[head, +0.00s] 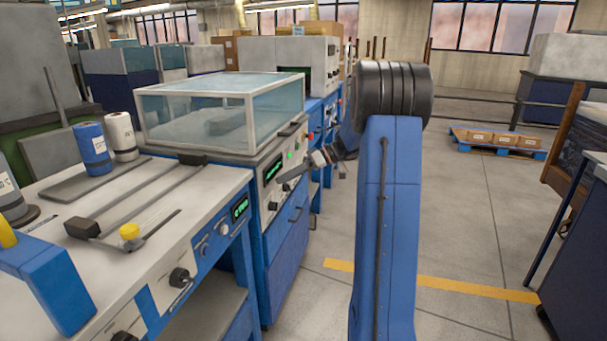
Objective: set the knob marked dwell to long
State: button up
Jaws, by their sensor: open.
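My gripper (287,179) is small in the head view, in front of the control panel (272,168) of the blue machine with the clear cover. It is open, and its fingers point left towards the panel. A dark knob (272,206) sits low on that panel, just below and left of the fingers. The gripper hides part of the panel, and I cannot tell whether it touches anything there. Other black knobs sit on the nearer bench front, one at its middle (180,277) and one at the bottom edge (124,337). No marking is readable, so I cannot tell which knob is dwell.
The clear cover (220,110) stands above the panel. A blue spool (92,150) and a white spool (122,137) stand on the near bench. A pallet with boxes (497,139) lies far right. The floor right of my arm is mostly clear, with a yellow line (470,289).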

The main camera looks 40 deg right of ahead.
jog(key=w+d+f+n+t, duration=0.1)
jog(key=w+d+f+t, duration=0.2)
jog(key=d, duration=0.7)
jog(key=d+f+t, duration=0.2)
jog(key=d+f, duration=0.2)
jog(key=d, duration=0.6)
jog(key=w+d+f+n+t, duration=0.1)
jog(key=w+d+f+t, duration=0.2)
jog(key=d, duration=0.8)
jog(key=s+a+x, duration=0.1)
jog(key=x, duration=1.5)
jog(key=shift+a+f, duration=0.15)
jog(key=shift+a, duration=0.05)
jog(key=shift+w, duration=0.15)
jog(key=c, duration=1.1)
jog(key=shift+o, duration=0.2)
